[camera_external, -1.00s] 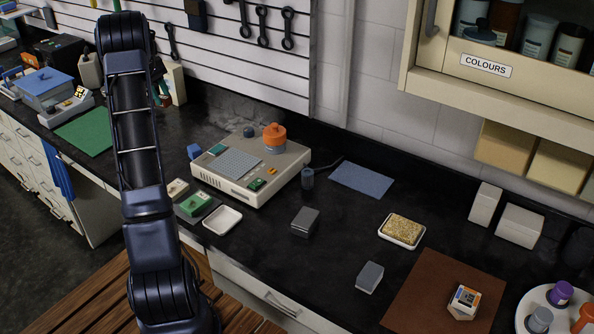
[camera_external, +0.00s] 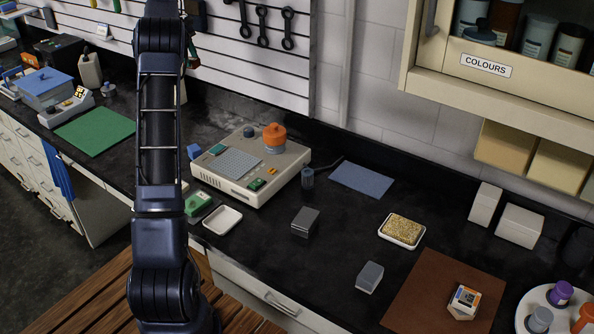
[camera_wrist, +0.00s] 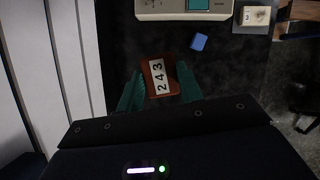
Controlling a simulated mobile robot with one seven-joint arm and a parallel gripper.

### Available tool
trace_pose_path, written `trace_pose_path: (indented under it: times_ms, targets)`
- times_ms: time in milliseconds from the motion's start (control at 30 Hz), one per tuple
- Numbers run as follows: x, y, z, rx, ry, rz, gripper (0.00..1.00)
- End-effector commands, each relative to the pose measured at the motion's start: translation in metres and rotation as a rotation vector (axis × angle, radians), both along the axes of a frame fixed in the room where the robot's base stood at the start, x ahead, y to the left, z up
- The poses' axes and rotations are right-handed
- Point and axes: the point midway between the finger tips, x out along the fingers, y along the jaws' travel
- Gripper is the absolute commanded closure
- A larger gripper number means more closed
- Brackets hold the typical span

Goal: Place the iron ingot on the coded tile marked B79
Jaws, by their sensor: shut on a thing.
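In the wrist view, my gripper (camera_wrist: 160,92) is shut on a reddish-brown block (camera_wrist: 160,73) with a white label reading 243; the green fingers sit on either side of it. Two grey blocks stand on the counter there: a darker one (camera_external: 305,221) near the middle and a lighter one (camera_external: 369,277) nearer the front. I cannot tell if either is the iron ingot. No marking B79 can be read in these views.
A beige machine with an orange knob (camera_external: 250,165) stands right of my arm, with a small white tray (camera_external: 222,219) before it. A blue cube (camera_wrist: 199,42) lies near the machine. A blue mat (camera_external: 362,178), a brown mat (camera_external: 430,295) and a green mat (camera_external: 95,136) lie on the counter.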

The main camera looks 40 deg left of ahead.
Motion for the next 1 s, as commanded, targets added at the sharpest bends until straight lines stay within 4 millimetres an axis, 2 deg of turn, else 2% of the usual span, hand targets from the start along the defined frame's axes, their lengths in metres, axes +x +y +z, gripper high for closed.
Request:
trace_pose_path:
  times_ms: [233, 567, 767, 1000]
  targets:
    - [0.024, -0.026, 0.006, -0.001, 0.0, -0.025, 1.0]
    - [0.051, -0.08, -0.013, -0.002, 0.001, -0.09, 1.0]
    - [0.073, -0.141, -0.034, -0.002, 0.001, -0.167, 1.0]
    - [0.097, -0.236, -0.066, -0.003, 0.001, -0.282, 1.0]
